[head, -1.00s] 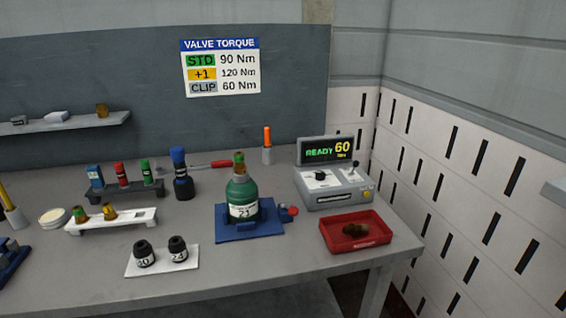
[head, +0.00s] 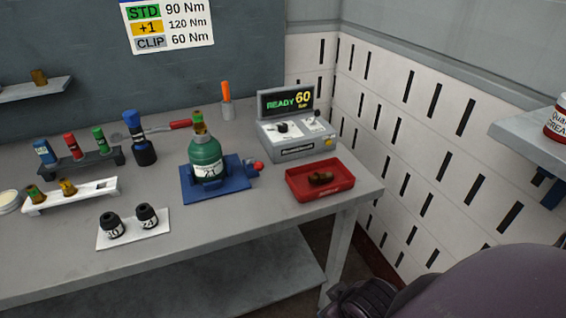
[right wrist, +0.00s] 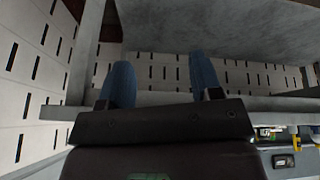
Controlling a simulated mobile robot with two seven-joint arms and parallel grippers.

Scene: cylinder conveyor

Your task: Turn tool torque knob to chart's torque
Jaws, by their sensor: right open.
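The tool controller (head: 296,133) stands at the back right of the bench. Its display (head: 287,102) reads READY 60 Nm. A dark knob (head: 282,128) sits on its sloped panel, with a small lever to its right. The VALVE TORQUE chart (head: 171,26) hangs on the wall, partly cut off at the top: STD 90 Nm, +1 120 Nm, CLIP 60 Nm. A green cylinder (head: 205,158) with a brass valve stands in a blue holder. My right gripper (right wrist: 162,82) is open and empty in the right wrist view, away from the controller. My left gripper is out of view.
A red tray (head: 320,190) with brown parts lies in front of the controller. Sockets (head: 147,216) stand on a white plate (head: 112,240). Racks with colored tools (head: 72,147) are at left. A shelf (head: 520,128) juts in at right.

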